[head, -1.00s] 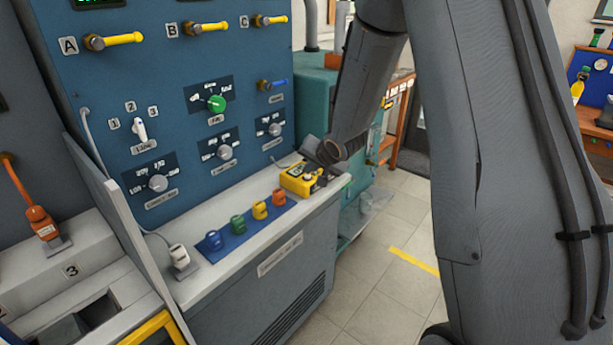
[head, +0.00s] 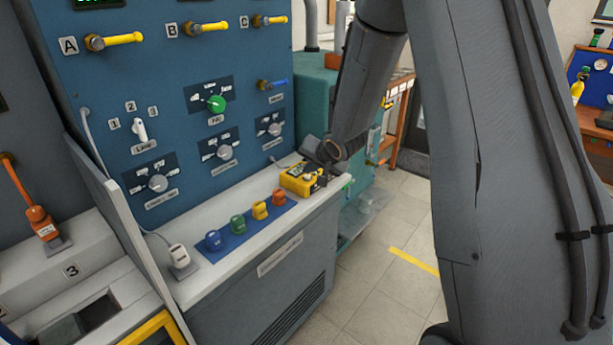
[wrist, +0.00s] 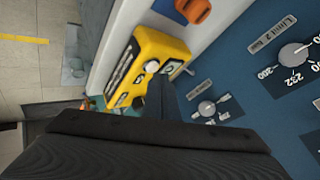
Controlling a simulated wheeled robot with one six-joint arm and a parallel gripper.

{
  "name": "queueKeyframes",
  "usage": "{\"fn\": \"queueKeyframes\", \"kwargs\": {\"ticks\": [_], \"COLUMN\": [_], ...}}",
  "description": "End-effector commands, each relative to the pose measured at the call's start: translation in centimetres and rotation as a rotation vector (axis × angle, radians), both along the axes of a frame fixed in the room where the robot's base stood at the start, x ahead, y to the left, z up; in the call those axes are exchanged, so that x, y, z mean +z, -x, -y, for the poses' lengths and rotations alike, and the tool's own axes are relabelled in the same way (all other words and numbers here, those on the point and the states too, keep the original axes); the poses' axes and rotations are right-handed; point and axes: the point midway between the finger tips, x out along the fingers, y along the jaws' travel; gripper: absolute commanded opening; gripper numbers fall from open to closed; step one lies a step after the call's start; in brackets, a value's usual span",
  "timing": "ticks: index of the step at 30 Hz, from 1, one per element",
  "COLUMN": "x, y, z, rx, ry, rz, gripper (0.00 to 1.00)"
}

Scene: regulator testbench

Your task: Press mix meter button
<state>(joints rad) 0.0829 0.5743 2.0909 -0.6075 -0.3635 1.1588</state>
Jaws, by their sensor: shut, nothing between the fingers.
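The yellow meter (head: 301,180) sits on the right end of the light bench ledge, below the blue panel. The part of the face behind the fingers is hidden.
The blue panel (head: 180,120) with knobs and yellow lever handles stands behind the ledge. Several coloured padlock-like pieces stand on a blue strip (head: 225,242) left of the meter. A teal cabinet (head: 312,90) stands behind my arm.

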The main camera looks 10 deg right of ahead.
Motion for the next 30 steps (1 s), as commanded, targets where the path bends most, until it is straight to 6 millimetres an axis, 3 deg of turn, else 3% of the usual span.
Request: {"fn": "queueKeyframes", "kwargs": {"ticks": [30], "x": [-0.83], "y": [-0.07], "z": [0.00], "rx": [0.001], "ry": [0.000], "rz": [-0.001], "gripper": [0.00]}}
